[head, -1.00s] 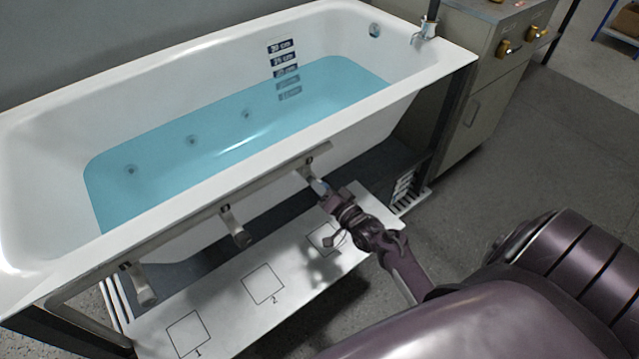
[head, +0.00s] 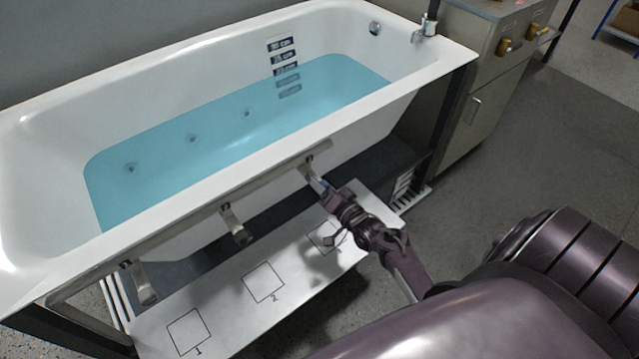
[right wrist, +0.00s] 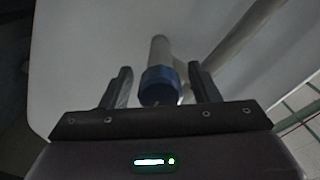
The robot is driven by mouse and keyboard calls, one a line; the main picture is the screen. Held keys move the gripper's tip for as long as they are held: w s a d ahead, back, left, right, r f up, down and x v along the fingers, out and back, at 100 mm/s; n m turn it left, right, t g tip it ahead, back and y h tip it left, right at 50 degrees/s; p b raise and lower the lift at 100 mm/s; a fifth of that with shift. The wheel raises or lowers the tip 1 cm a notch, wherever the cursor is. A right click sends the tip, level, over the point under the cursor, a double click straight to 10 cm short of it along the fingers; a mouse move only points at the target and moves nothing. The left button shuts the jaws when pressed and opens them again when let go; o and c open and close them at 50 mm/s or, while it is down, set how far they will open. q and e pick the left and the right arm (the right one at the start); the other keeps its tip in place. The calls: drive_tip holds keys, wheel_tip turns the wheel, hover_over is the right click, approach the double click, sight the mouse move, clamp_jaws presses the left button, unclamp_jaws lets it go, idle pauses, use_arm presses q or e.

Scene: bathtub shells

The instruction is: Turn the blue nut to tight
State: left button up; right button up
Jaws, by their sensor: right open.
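The blue nut (right wrist: 159,86) sits on the end of a grey pipe (right wrist: 160,50) in the right wrist view. My right gripper (right wrist: 162,85) is open, with one finger on each side of the nut and a visible gap on both sides. My left gripper is not in view.
The white bathtub (head: 220,195) holds blue water (head: 230,140). A white board (head: 225,300) with numbered squares lies below. A grey cabinet (head: 490,100) stands right; open floor (head: 560,150) lies beside it.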

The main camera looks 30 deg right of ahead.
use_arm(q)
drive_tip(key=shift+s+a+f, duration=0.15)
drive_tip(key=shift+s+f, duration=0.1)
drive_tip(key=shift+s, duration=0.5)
use_arm(e)
drive_tip(key=s, duration=0.7)
drive_tip(key=shift+s+d, duration=0.2)
drive_tip(key=shift+d, duration=0.1)
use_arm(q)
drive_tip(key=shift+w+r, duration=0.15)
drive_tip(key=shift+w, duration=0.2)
